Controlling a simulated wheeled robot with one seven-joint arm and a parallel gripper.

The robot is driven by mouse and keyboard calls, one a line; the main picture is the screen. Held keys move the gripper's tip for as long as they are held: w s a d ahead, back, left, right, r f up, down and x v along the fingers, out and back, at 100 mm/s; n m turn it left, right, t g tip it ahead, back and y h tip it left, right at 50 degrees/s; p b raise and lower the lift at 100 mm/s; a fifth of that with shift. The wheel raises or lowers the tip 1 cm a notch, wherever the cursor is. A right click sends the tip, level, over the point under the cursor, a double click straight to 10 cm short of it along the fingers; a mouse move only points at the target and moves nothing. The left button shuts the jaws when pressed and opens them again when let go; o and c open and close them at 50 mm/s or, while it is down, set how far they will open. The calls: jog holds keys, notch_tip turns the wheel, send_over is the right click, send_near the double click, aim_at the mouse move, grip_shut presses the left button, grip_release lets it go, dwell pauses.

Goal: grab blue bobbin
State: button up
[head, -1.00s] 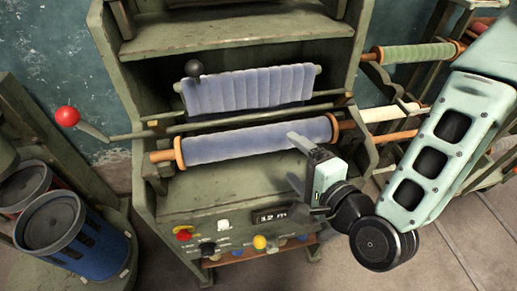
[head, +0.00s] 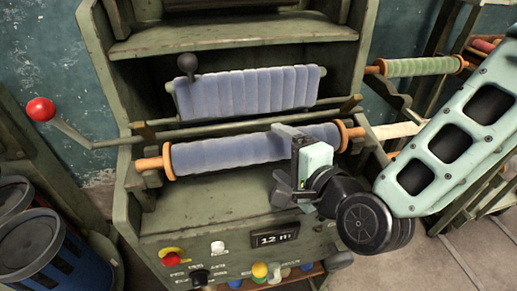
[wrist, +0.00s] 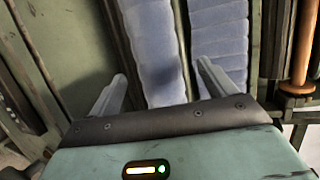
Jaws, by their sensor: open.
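The blue bobbin (head: 225,152), a long blue-wrapped roll with orange end flanges, lies across the front of the green machine. My gripper (head: 281,162) is open and empty at the right part of the bobbin, covering some of it in the head view. In the wrist view, my open gripper (wrist: 162,72) has its two fingers apart, and a smooth blue strip, apparently the bobbin (wrist: 150,35), runs between them with a dark shadow on it. I cannot tell whether the fingers are around it or short of it.
A pleated blue cloth (head: 245,92) hangs behind the bobbin. A lever with a red knob (head: 40,109) is at the left and a black knob (head: 187,63) stands above. Buttons and a display (head: 274,238) are below. A green spool (head: 420,66) sits on the right rack.

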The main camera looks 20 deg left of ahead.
aim_at(269, 146)
jog(key=x, duration=0.5)
jog(key=shift+a+f+p, duration=0.1)
jog(key=shift+p, duration=0.2)
jog(key=c, duration=1.4)
jog(key=shift+r, duration=0.2)
